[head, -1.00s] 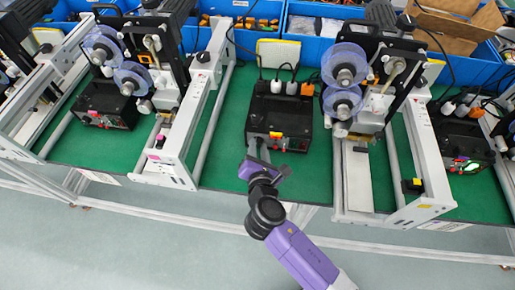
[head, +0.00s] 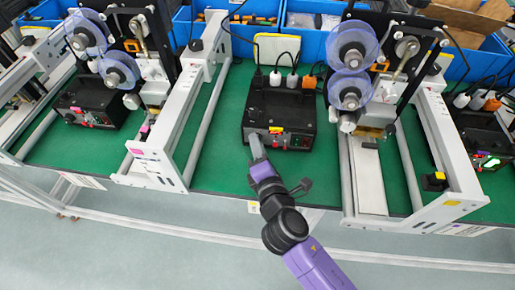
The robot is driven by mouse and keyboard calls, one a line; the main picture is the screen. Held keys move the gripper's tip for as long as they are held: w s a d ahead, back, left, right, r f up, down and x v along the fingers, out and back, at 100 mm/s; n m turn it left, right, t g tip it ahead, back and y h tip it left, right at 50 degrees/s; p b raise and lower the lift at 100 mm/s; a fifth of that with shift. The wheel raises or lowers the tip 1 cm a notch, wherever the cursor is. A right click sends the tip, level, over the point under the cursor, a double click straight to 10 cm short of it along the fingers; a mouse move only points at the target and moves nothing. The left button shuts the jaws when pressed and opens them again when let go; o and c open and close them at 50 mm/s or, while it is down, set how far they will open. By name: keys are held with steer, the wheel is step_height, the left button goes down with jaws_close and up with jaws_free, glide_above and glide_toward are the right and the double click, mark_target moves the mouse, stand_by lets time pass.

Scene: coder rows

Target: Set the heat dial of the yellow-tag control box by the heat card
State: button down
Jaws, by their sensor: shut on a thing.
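The black control box (head: 285,104) with the yellow tag (head: 276,129) stands on the green bench top in the middle. Small knobs and a red part (head: 300,141) show on its front face, right of my gripper. My gripper (head: 256,145) reaches the left part of that front face and is shut on a small dial there. My fingers hide the dial, so its setting cannot be read. A pale panel with a yellow edge (head: 277,50) stands behind the box; I cannot tell whether it is the heat card.
White-framed coder machines with clear blue reels (head: 352,45) stand close on both sides. Another control box (head: 90,103) is at the left and one (head: 488,137) at the right. Blue bins (head: 240,15) line the back. Cables rise behind the middle box.

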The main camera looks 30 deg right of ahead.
stand_by(0.4)
steer(key=c, duration=1.4)
jaws_free()
steer(key=shift+c, duration=0.2)
steer(key=b+v, duration=0.1)
steer(key=v, duration=0.5)
steer(key=shift+s+f, duration=0.15)
steer(key=shift+s, duration=0.25)
steer(key=shift+s+a+r, duration=0.2)
steer(key=shift+s, duration=0.3)
